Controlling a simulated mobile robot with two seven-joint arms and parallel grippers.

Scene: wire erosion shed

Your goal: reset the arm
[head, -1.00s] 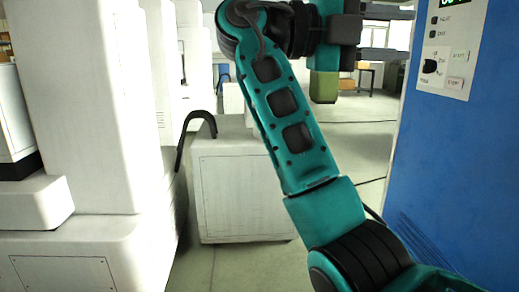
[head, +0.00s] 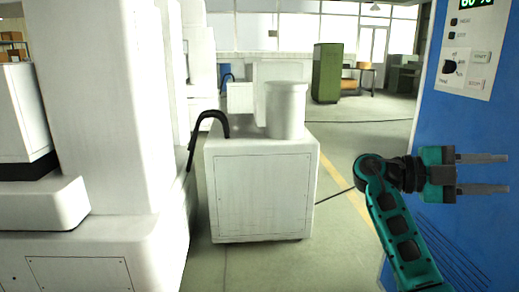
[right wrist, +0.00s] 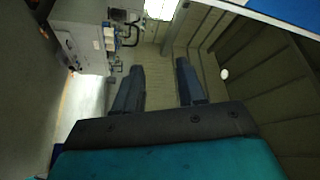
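My right arm is teal and comes in from the lower right in the head view. My right gripper (head: 484,173) points to the right, in front of the blue cabinet (head: 450,110). Its two grey fingers are apart with nothing between them. In the right wrist view the same gripper (right wrist: 158,85) shows two separate dark fingers with an empty gap. My left gripper is in neither view.
A white cabinet unit (head: 262,190) with a cylinder (head: 287,110) on top stands mid-floor. A black hose (head: 205,125) curves beside it. A large white machine (head: 105,120) fills the left. A green cabinet (head: 326,73) stands farther back. Open floor lies between.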

